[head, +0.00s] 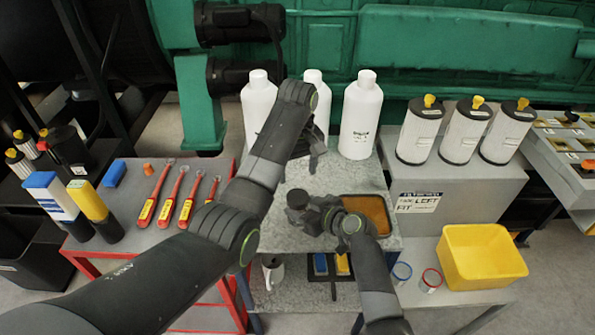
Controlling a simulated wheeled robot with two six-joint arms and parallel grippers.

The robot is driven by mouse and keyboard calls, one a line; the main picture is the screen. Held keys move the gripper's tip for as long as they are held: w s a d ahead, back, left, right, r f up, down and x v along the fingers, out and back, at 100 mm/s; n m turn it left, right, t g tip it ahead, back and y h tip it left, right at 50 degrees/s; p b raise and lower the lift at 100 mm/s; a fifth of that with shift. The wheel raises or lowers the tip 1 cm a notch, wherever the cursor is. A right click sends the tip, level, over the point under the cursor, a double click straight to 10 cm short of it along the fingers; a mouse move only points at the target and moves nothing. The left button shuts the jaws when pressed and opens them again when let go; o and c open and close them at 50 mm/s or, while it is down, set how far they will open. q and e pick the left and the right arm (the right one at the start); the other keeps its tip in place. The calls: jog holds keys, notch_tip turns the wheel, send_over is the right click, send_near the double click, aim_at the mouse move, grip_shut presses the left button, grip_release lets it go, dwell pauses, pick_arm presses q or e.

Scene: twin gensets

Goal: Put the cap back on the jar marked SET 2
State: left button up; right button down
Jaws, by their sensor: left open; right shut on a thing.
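Two small clear jars stand on the low grey bench at the right, one with a blue rim (401,271) and one with a red rim (430,280). I cannot read a SET 2 mark on either. My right gripper (308,216) is low over the speckled grey bench top, left of the brown tray. It is shut on a small dark thing, mostly hidden, and I cannot tell if this is the cap. My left gripper (314,158) is open and higher, in front of the middle white bottle. No separate loose cap can be made out.
White bottles (360,118) stand along the back of the speckled bench (372,178). A brown-filled tray (368,210) lies beside my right gripper. A yellow bin (482,257) stands behind the jars' right. White filters (420,130) and red-handled tools (167,196) flank the bench.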

aim_at(297, 196)
pick_arm(q)
jog(key=shift+f, duration=4)
jog(key=c, duration=0.8)
jog(key=shift+c, duration=0.2)
jog(key=m, duration=0.3)
jog(key=shift+m, duration=0.3)
